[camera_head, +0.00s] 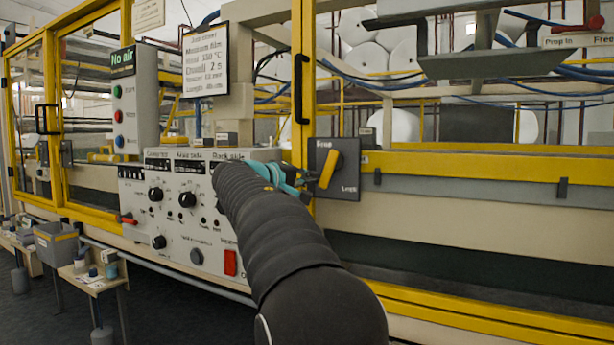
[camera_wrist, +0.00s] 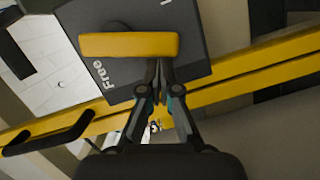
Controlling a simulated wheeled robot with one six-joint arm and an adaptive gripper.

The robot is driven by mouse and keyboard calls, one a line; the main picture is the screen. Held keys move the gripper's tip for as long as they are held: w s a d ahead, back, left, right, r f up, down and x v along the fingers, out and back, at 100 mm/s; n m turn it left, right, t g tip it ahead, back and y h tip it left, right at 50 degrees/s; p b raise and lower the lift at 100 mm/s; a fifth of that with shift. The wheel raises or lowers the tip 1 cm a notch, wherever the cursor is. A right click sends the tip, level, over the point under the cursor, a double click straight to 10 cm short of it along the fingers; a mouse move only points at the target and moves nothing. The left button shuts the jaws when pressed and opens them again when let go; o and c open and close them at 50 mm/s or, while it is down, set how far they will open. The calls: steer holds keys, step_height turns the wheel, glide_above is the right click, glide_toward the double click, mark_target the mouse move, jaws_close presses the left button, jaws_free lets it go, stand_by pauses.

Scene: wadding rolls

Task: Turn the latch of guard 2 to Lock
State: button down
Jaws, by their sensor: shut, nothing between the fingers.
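A yellow latch handle (camera_head: 328,169) sits on a dark plate (camera_head: 350,188) beside the yellow guard frame. The plate reads "Free" at the top and "Lock" at the lower right. The handle stands steeply, leaning slightly, with its upper end near "Free". The wrist view shows the handle (camera_wrist: 128,45) lying across the plate (camera_wrist: 195,25), with "Free" beside it. My gripper (camera_wrist: 160,68) is shut and empty, its fingertips close to the handle's edge; I cannot tell if they touch. In the head view my gripper (camera_head: 300,182) is left of the handle, partly hidden by my arm. No guard number is legible.
A white control panel (camera_head: 185,210) with knobs and a red switch lies left of my arm. A black door handle (camera_head: 300,88) is on the yellow post above the latch. Yellow rails (camera_head: 480,166) run right. A small table (camera_head: 92,282) stands lower left.

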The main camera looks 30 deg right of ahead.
steer(key=shift+s+d+f+n+h+b, duration=0.35)
steer(key=shift+s+f+n+b, duration=0.3)
steer(key=shift+n, duration=0.55)
steer(key=shift+s+d, duration=0.1)
steer(key=w+a, duration=0.1)
steer(key=a, duration=1)
steer(key=shift+a+p, duration=0.4)
